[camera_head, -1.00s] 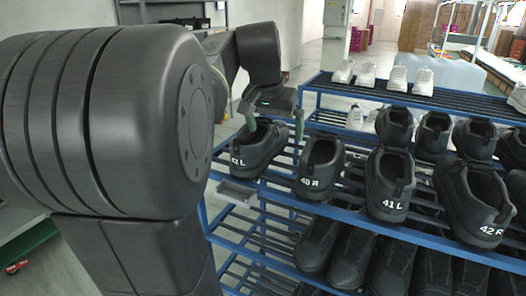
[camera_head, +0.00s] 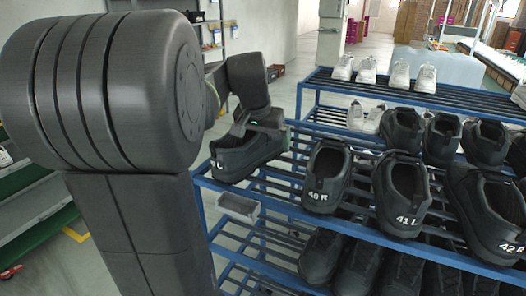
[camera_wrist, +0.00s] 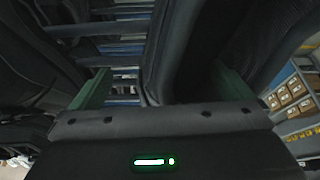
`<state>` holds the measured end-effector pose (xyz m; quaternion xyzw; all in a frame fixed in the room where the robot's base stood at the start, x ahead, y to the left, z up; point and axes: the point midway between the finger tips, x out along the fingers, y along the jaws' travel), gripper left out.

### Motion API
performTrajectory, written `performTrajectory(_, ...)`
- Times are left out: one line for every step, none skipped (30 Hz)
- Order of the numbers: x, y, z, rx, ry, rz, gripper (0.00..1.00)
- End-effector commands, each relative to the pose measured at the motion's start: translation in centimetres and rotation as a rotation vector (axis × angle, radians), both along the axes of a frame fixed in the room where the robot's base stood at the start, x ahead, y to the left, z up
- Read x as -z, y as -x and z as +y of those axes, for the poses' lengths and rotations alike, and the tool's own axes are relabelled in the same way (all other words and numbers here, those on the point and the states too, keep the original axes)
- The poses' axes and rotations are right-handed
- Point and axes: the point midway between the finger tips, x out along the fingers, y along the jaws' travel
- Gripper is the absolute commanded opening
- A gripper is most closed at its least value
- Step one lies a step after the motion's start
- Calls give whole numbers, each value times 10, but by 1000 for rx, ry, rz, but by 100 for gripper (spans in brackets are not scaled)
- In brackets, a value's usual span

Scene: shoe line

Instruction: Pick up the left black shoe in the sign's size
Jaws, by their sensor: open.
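The leftmost black shoe (camera_head: 245,158) stands at the left end of the upper rack shelf. Its heel label is turned partly away; only an L reads now. My gripper (camera_head: 252,130) is over this shoe's opening in the head view. In the wrist view, my gripper's (camera_wrist: 162,88) two green fingers are apart, with a dark shoe wall (camera_wrist: 180,45) between them. I cannot tell whether either finger touches it. To the right stand black shoes marked 40 R (camera_head: 326,175), 41 L (camera_head: 402,195) and 42 R (camera_head: 488,215). The sign is not in view.
The blue rack (camera_head: 268,220) has more black shoes (camera_head: 325,256) on its lower shelf. White shoes (camera_head: 399,76) stand on the top shelf behind. A small grey tray-like piece (camera_head: 238,206) hangs at the shelf's front edge. The floor left of the rack is open.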

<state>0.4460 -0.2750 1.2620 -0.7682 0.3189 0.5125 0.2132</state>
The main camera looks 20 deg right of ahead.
Motion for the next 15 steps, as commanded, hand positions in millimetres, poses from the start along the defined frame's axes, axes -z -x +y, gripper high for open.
performTrajectory(0,0,0,0,0,0,100)
performTrajectory(0,0,0,0,0,0,100)
performTrajectory(0,0,0,0,0,0,98)
performTrajectory(0,0,0,0,-1,1,92)
performTrajectory(0,0,0,0,-1,1,86)
performTrajectory(0,0,0,0,-1,1,78)
performTrajectory(0,0,0,0,-1,1,72)
performTrajectory(0,0,0,0,-1,1,66)
performTrajectory(0,0,0,0,-1,1,58)
performTrajectory(0,0,0,0,-1,1,52)
performTrajectory(0,0,0,0,-1,1,46)
performTrajectory(0,0,0,0,-1,1,39)
performTrajectory(0,0,0,0,0,0,33)
performTrajectory(0,0,0,0,0,0,27)
performTrajectory(0,0,0,0,0,0,19)
